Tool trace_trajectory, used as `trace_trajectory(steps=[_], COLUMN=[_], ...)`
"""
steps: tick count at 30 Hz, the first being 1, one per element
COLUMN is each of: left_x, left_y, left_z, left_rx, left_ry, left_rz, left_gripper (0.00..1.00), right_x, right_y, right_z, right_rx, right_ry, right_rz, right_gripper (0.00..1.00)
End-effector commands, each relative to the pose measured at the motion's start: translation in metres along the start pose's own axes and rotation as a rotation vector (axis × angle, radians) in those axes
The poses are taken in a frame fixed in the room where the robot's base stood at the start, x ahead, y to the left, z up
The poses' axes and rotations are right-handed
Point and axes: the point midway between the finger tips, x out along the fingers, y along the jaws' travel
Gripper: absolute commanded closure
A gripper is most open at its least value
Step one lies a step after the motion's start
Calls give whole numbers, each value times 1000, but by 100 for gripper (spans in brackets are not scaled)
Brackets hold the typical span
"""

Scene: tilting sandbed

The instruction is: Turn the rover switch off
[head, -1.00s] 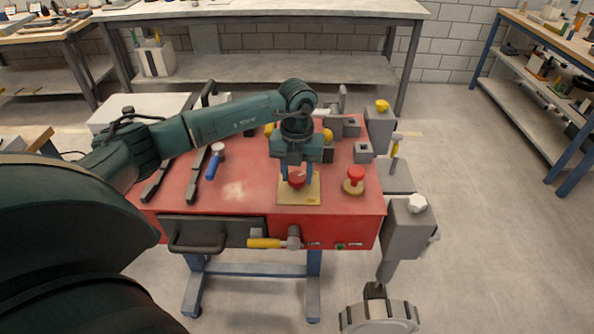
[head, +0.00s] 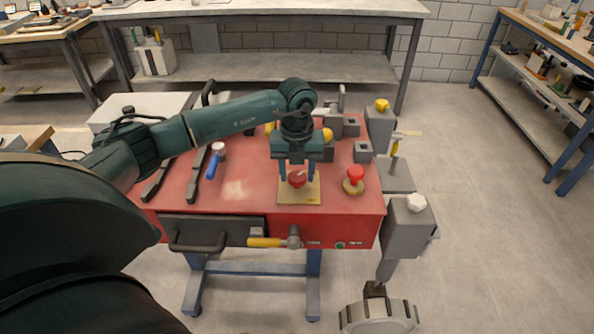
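A red rotary knob (head: 297,179) with a pale pointer mark sits on a tan square plate (head: 311,198) near the front of the red bench top. I take it for the rover switch; its label is too small to read. The pointer slants up and to the right. My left gripper (head: 297,172) points down over the knob. Its two fingers stand apart, one on each side of the knob, with gaps showing, so it looks open. Whether the fingertips still reach down beside the knob is hard to tell. My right gripper is out of view.
A red mushroom button (head: 355,174) stands right of the plate. A blue-handled tool (head: 213,164) and dark bars lie at the left. A yellow-handled lever (head: 265,242) and a green button (head: 340,245) are on the front. A grey post with a white knob (head: 417,203) stands at the right.

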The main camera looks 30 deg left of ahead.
Motion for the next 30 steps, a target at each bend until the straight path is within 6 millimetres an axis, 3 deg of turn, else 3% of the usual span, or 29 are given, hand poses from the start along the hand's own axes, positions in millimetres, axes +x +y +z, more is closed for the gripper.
trace_trajectory(steps=[5,15,20,30], left_x=[0,-7,-34,-107], left_y=[0,0,-1,0], left_z=[0,0,0,0], left_rx=[2,3,5,3], left_ry=[1,1,-2,-3], left_rz=[1,-1,-2,-2], left_gripper=[39,39,39,39], right_x=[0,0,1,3], right_y=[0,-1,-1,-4], right_z=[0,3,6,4], right_rx=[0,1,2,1], right_ry=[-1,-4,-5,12], right_rz=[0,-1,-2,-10], right_gripper=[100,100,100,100])
